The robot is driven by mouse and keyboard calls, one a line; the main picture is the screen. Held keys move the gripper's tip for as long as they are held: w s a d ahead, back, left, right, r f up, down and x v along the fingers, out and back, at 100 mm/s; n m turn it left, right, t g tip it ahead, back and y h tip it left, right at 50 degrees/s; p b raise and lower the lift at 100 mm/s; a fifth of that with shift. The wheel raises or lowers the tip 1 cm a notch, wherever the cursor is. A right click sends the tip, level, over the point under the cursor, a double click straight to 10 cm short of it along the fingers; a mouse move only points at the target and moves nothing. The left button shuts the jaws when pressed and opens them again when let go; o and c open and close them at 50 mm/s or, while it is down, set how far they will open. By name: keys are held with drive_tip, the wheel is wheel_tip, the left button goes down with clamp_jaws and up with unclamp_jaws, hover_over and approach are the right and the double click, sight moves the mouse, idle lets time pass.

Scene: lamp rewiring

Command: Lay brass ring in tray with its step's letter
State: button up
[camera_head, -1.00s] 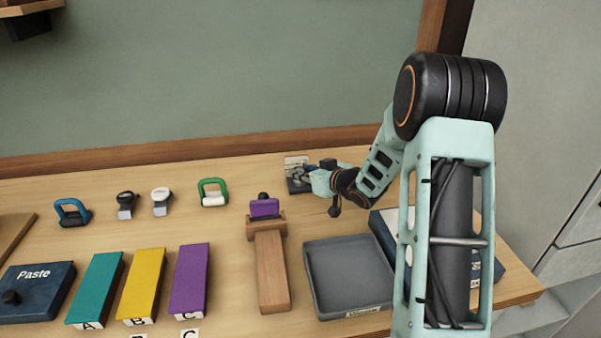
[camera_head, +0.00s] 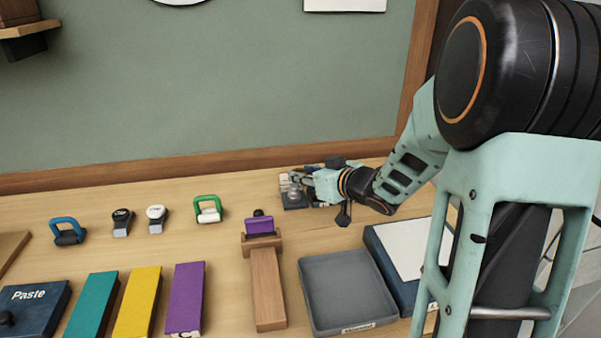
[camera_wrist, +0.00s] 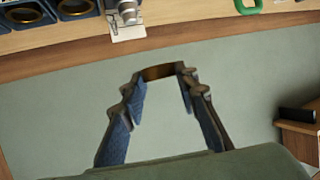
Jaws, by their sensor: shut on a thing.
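In the wrist view my gripper (camera_wrist: 162,88) is shut on a brass ring (camera_wrist: 158,72), held between its fingertips. The ring is not clear in the head view, where my gripper (camera_head: 290,182) is at the back of the bench, by a small dark block with a silver fitting (camera_head: 295,193). Teal (camera_head: 90,305), yellow (camera_head: 138,303) and purple (camera_head: 185,298) slabs lie front left; a letter C shows partly on the purple one. An empty grey tray (camera_head: 347,290) stands right of them, its label too small to read.
A wooden stand (camera_head: 266,285) with a purple piece is left of the tray. A blue box with a white top (camera_head: 402,245) is right. Stamps and a "Paste" box (camera_head: 32,312) are left.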

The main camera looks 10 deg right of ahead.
drive_tip(key=s+r, duration=0.2)
drive_tip(key=s, duration=0.3)
drive_tip(key=w+r+m+t+h+p, duration=0.1)
drive_tip(key=w+r+m+h+p, duration=0.3)
drive_tip(key=r+p, duration=0.4)
drive_tip(key=shift+w+a+r+h+p, duration=0.35)
drive_tip(key=shift+w+p, duration=0.1)
drive_tip(key=shift+p, duration=0.5)
drive_tip(key=shift+f, duration=0.15)
drive_tip(key=s+f+n+y+b, duration=0.4)
drive_tip(key=f+y+b, duration=0.1)
drive_tip(key=f+b, duration=0.3)
drive_tip(key=shift+s+d+g+b, duration=0.35)
drive_tip(key=shift+s+g+b, duration=0.05)
drive_tip(key=shift+b, duration=0.25)
drive_tip(key=shift+w+f, duration=0.1)
drive_tip(key=shift+f, duration=0.05)
